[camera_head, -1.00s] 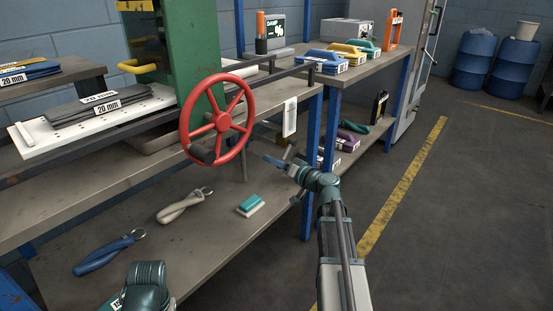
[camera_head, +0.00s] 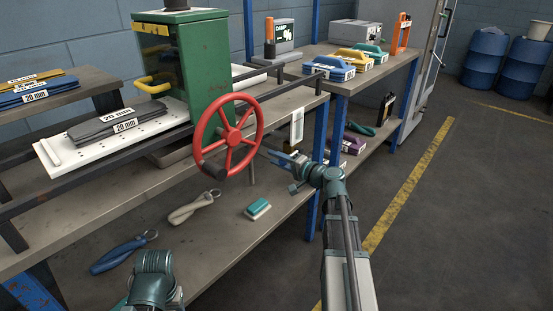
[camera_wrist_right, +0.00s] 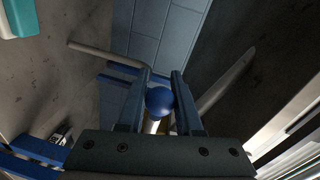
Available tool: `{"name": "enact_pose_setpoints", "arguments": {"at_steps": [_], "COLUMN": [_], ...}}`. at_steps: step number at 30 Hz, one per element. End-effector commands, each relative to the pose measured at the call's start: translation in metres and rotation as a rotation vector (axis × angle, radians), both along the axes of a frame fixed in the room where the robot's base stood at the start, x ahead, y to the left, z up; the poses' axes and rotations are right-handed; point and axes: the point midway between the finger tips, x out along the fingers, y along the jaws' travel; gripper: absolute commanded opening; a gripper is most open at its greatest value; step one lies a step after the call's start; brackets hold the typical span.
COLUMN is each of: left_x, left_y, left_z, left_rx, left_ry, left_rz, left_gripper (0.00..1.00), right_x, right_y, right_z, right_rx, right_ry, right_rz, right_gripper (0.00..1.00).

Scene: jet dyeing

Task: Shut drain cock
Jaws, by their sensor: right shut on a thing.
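My right gripper (camera_head: 281,158) is just right of the red handwheel, in front of the shelf's end. In the right wrist view its two fingers (camera_wrist_right: 160,98) are closed around a round blue knob (camera_wrist_right: 159,101). A yellowish stem (camera_wrist_right: 152,126) shows below the knob, between the fingers. The knob appears to be the drain cock's handle; the cock's body cannot be made out. In the head view the fingers cover the knob. A joint of my left arm shows at the bottom left, but its gripper is out of the picture.
The red handwheel (camera_head: 231,137) stands close to the left of my right gripper. A blue shelf post (camera_head: 318,140) is just to its right. The floor at right is clear.

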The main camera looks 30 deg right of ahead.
Motion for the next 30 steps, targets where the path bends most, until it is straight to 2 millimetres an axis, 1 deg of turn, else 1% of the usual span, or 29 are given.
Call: {"name": "enact_pose_setpoints", "arguments": {"at_steps": [17,18,22,23,30], "left_x": [0.0001,0.0001,0.0001,0.0001,0.0000], "left_y": [0.0000,0.0000,0.0000,0.0000,-0.0001], "left_z": [0.0026,0.0026,0.0026,0.0026,0.0025], "left_rx": [0.000,0.000,0.000,0.000,0.000], "left_ry": [0.000,0.000,0.000,0.000,0.000], "left_rz": [-0.001,-0.001,-0.001,-0.001,-0.001], "left_gripper": [0.64,0.64,0.64,0.64,0.64], "right_x": [0.0004,0.0004,0.0003,0.0003,-0.0001], "right_y": [-0.0014,-0.0014,-0.0011,-0.0010,-0.0005], "right_z": [0.0028,0.0028,0.0027,0.0027,0.0023], "right_rx": [0.028,0.028,0.027,0.026,0.025], "right_ry": [0.010,0.010,0.010,0.010,0.010], "right_rz": [-0.003,-0.003,-0.002,-0.002,-0.001], "right_gripper": [0.00,0.39,0.63,0.64,0.64]}}
